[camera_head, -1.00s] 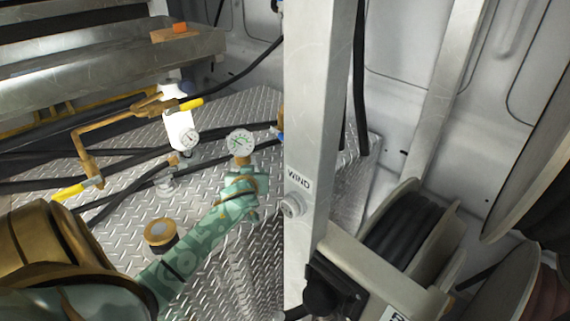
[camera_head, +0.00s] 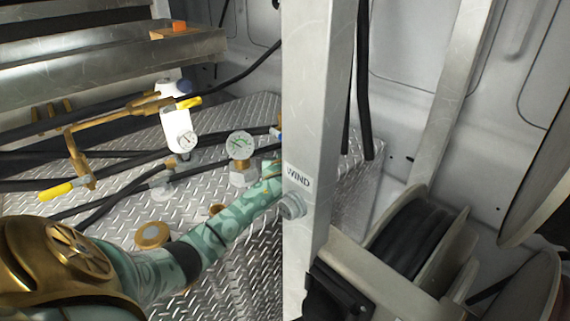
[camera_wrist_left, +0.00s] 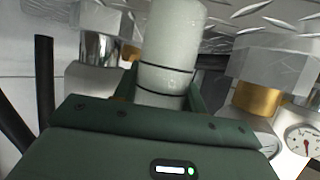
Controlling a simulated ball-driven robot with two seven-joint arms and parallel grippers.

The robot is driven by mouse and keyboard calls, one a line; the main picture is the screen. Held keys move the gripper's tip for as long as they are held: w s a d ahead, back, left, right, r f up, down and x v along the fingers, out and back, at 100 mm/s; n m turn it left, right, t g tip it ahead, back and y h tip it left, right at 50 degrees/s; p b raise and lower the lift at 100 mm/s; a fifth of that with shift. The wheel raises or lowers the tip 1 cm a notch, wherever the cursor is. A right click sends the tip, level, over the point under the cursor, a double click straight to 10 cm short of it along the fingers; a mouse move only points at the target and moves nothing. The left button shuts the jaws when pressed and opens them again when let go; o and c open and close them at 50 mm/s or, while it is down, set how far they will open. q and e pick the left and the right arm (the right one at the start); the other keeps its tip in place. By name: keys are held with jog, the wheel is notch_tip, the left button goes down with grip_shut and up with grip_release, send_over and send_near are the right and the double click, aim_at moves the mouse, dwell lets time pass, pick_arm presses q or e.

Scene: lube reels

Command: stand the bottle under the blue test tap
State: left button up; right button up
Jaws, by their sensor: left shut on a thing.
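My left arm reaches right across the tread plate in the head view, and its far end goes behind the grey upright post, so the gripper is hidden there. In the left wrist view my left gripper (camera_wrist_left: 163,88) is shut on the bottle (camera_wrist_left: 172,38), a translucent white cylinder with dark bands. I cannot tell whether the bottle touches the plate. A small blue part (camera_head: 279,133), possibly the blue test tap, shows at the post's left edge in the head view; the rest is hidden. My right gripper is not in view.
The grey upright post (camera_head: 312,110) marked WIND blocks the view of the plate's right part. A dial gauge (camera_head: 241,146), yellow-handled brass pipework (camera_head: 75,155) and black hoses stand left of it. A hose reel (camera_head: 410,240) is at the right. A brass cap (camera_head: 153,235) sits near my arm.

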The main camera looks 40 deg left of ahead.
pick_arm(q)
jog(key=shift+r, duration=0.1)
jog(key=o, duration=0.9)
jog(key=shift+f, duration=0.25)
jog(key=shift+o, duration=0.2)
jog(key=shift+r, duration=0.1)
jog(key=shift+s+d+r, duration=0.1)
jog(key=shift+r, duration=0.15)
jog(key=p+v, duration=0.3)
jog(key=v, duration=0.4)
jog(key=shift+s, duration=0.1)
